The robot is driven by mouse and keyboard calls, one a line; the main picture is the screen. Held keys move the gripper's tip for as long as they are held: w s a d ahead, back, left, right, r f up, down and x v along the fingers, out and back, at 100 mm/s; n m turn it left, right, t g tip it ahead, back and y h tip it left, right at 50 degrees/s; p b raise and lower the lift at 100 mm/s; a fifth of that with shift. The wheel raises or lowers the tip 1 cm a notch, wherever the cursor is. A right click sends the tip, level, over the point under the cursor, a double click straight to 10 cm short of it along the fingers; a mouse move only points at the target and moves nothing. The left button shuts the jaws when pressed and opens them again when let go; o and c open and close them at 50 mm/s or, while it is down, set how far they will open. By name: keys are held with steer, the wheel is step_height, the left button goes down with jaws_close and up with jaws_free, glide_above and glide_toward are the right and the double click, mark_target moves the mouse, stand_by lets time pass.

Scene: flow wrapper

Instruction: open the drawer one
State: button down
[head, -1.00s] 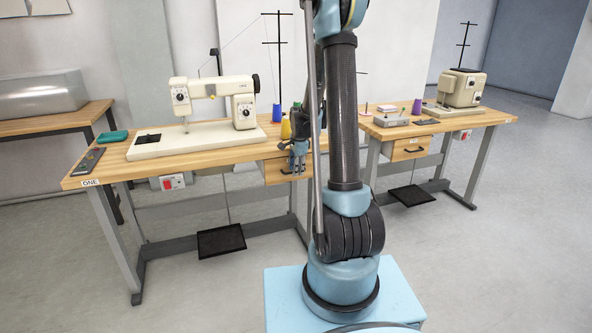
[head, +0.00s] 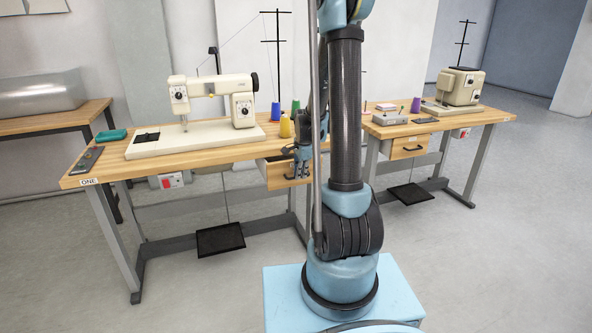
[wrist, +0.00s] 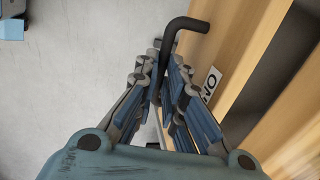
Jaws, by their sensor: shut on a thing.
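Drawer one (head: 277,178) is a light wood drawer under the right end of the table marked ONE. It stands partly out, with its front edge forward of the tabletop. In the wrist view its front (wrist: 225,50) carries a partly hidden label (wrist: 210,84), and a dark gap (wrist: 268,72) shows behind the front. My gripper (head: 301,172) is at the drawer front. In the wrist view, my gripper's fingers (wrist: 166,72) are shut around the black bar handle (wrist: 181,27), whose bent end sticks out beyond them. My arm hides part of the drawer's right side.
The table (head: 100,170) bears a cream sewing machine (head: 200,110) and thread cones, with a yellow cone (head: 285,127) near the drawer. A second table (head: 470,127) with a similar drawer (head: 408,147) stands to the right. The floor in front is clear.

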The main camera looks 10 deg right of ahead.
steer(key=s+d, duration=0.3)
steer(key=s, duration=1)
steer(key=c, duration=1.7)
jaws_free()
steer(key=shift+r, duration=0.1)
steer(key=shift+s+d+r, duration=0.1)
steer(key=shift+s+r, duration=0.25)
steer(key=shift+r, duration=1.55)
steer(key=shift+s+d+r, duration=0.1)
steer(key=shift+s+r, duration=0.25)
steer(key=shift+r, duration=1.6)
steer(key=shift+s+r, duration=0.35)
steer(key=shift+r, duration=1.55)
steer(key=s+f+n, duration=0.1)
steer(key=s+n, duration=0.4)
steer(key=s, duration=0.1)
steer(key=s+f+n, duration=0.1)
steer(key=s+n, duration=0.4)
steer(key=s, duration=0.1)
steer(key=s+a+f+n, duration=0.1)
steer(key=s+f+n, duration=0.1)
steer(key=s+n, duration=0.3)
steer(key=shift+s+n, duration=0.4)
steer(key=shift+s, duration=0.25)
